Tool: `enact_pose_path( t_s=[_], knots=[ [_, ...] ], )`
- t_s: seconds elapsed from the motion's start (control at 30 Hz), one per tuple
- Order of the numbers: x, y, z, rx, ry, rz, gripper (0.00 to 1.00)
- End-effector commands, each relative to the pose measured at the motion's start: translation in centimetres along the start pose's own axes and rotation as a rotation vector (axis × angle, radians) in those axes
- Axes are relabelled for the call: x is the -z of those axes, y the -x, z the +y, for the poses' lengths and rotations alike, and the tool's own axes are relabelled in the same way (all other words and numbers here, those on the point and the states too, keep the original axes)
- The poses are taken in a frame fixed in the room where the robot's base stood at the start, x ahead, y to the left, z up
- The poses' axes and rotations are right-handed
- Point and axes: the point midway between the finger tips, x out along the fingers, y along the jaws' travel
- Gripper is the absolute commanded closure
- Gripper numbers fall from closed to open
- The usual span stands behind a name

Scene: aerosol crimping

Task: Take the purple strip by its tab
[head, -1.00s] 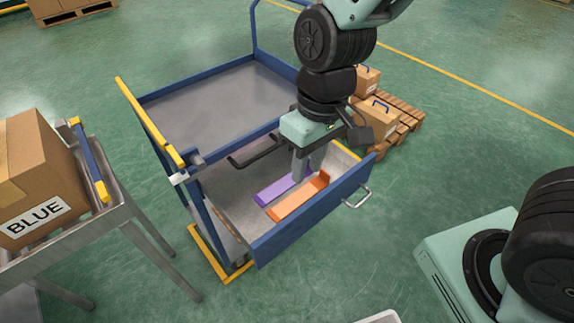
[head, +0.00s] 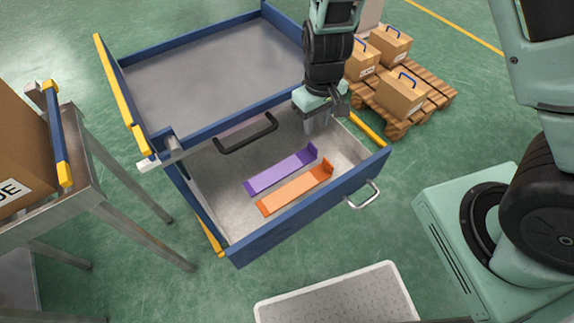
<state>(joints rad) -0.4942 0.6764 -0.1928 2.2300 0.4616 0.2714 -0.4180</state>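The purple strip (head: 280,172) lies flat in the open drawer, and its raised tab (head: 311,152) stands at its right end. The orange strip (head: 292,192), also with a raised tab at its right end, lies parallel on the near side of it. My gripper (head: 317,130) points down over the drawer, just beyond the purple tab in the picture. Its fingers look apart from the tab, with nothing visible held in them. The gap between the fingers is not clear from this angle.
The drawer's blue front wall (head: 312,222) has a metal handle (head: 364,195). A black handle bar (head: 246,134) juts over the drawer at the back left. Cartons (head: 402,92) on a pallet stand to the right. A metal table (head: 100,196) stands at the left.

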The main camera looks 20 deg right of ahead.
Motion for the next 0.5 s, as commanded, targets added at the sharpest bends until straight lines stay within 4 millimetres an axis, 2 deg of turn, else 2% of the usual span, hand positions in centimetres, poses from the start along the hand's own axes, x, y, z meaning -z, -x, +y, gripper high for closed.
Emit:
enact_pose_path(
  t_s=[0.03, 0.2, 0.5],
  knots=[
    [-0.1, -1.4, 0.1, 0.000, -0.001, -0.006, 0.70],
    [-0.1, -4.2, 0.0, 0.001, -0.001, -0.004, 0.70],
    [-0.1, -6.5, 0.2, 0.000, -0.001, -0.002, 0.70]
  ],
)
